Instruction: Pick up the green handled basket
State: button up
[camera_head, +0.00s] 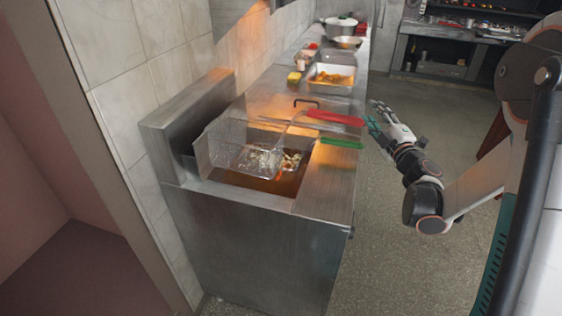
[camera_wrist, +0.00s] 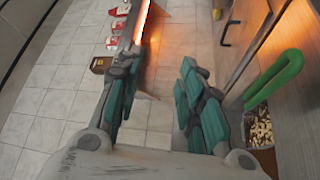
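The green handle (camera_head: 342,142) of the basket sticks out over the right edge of the steel fryer. In the wrist view the green handle (camera_wrist: 278,78) is a bent loop at the right, beside and outside my fingers. Light pieces of food (camera_wrist: 258,128) show below it. In the head view a wire basket (camera_head: 258,160) sits in the fryer well, with food in it; which handle joins which mesh is hard to tell. My gripper (camera_head: 374,120) is right of the counter, apart from the handle. In the wrist view my gripper (camera_wrist: 158,95) is open and empty.
A red handle (camera_head: 335,118) lies just behind the green one. Farther along the counter are a steel tray (camera_head: 331,79) of food, a yellow item (camera_head: 294,77), a pan (camera_head: 347,43) and a pot (camera_head: 340,27). The floor (camera_head: 400,250) right of the fryer is clear.

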aim_at(340, 145)
jog(key=f+n+g+y, duration=0.1)
jog(key=f+n, duration=0.1)
jog(key=f, duration=0.2)
jog(key=s+a+f+n+g+y, duration=0.1)
jog(key=f+n+y, duration=0.1)
jog(key=f, duration=0.3)
jog(key=s+a+f+n+g+y+p, duration=0.1)
jog(key=f+n, duration=0.1)
jog(key=f, duration=0.3)
jog(key=shift+a+f+g+y, duration=0.2)
jog(key=shift+f+g+y, duration=0.05)
jog(key=shift+g+y, duration=0.05)
jog(key=shift+w+a+f, duration=0.15)
jog(key=b+x, duration=0.1)
jog(key=x, duration=0.7)
jog(key=shift+b, duration=0.4)
jog(key=x, duration=0.1)
jog(key=b+x, duration=0.2)
jog(key=x, duration=0.1)
jog(key=shift+a+f, duration=0.15)
jog(key=shift+f, duration=0.15)
jog(key=shift+w+a+r, duration=0.1)
jog(key=shift+w+a, duration=0.15)
jog(key=shift+w, duration=0.3)
grip_shut()
